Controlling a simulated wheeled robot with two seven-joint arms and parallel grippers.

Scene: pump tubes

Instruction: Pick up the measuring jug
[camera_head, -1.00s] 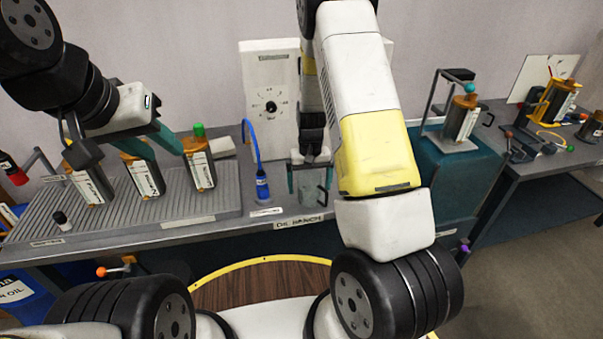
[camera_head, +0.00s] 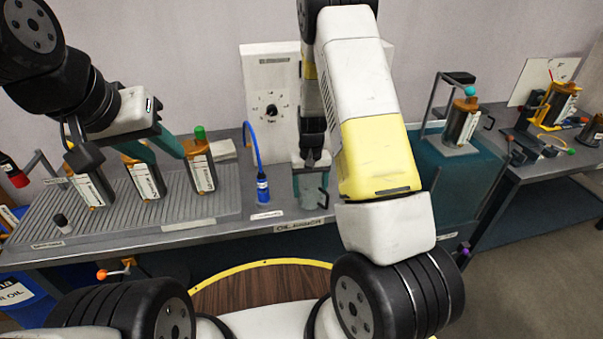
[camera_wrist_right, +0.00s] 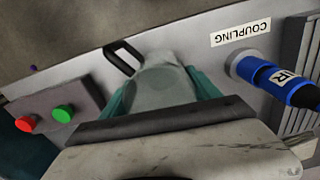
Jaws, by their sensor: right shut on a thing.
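The measuring jug (camera_head: 313,192) is a clear, see-through jug on the bench's front part, upright and partly hidden by my right gripper. In the right wrist view the jug (camera_wrist_right: 162,85) is between the teal fingers, with its black handle (camera_wrist_right: 123,57) sticking out toward the upper left. My right gripper (camera_head: 311,177) is shut on the jug, a finger on each side. I cannot tell whether the jug's base touches the bench.
A blue coupling with a hose (camera_head: 262,188) stands just left of the jug. A white panel with a dial (camera_head: 270,85) stands behind. Several canisters stand on the ribbed tray (camera_head: 120,222) at left. Red and green buttons (camera_wrist_right: 45,118) show in the right wrist view.

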